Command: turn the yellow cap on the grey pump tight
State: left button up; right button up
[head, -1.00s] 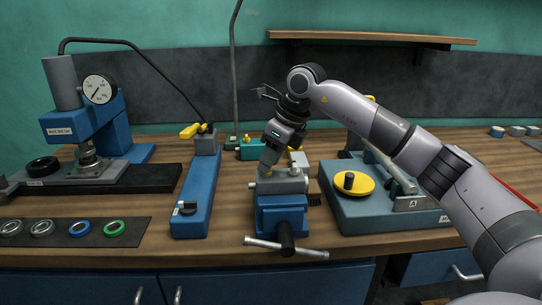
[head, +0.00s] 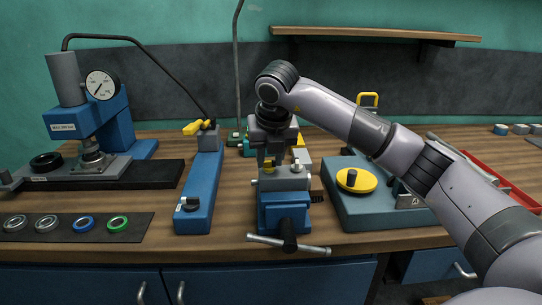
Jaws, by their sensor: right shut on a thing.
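The grey pump (head: 283,182) sits clamped on top of the blue vise (head: 284,214) at the middle front of the bench. The yellow cap (head: 268,165) shows at the top of the pump, partly hidden by my fingers. My right gripper (head: 270,162) points straight down over the pump and is shut on the yellow cap. How tight the cap sits cannot be told. My left gripper is not in view.
A blue press with a dial gauge (head: 100,88) stands at the left. A long blue tool (head: 204,190) lies left of the vise. A grey-blue fixture with a yellow disc (head: 356,181) is close on the right. Several rings (head: 82,224) lie on a dark mat.

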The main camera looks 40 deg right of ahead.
jog(key=shift+w+a+m+g+h, duration=0.15)
jog(key=shift+m+g+h, duration=0.3)
jog(key=shift+m, duration=1.15)
jog(key=o, duration=1.1)
jog(key=shift+c, duration=0.2)
jog(key=v, duration=0.7)
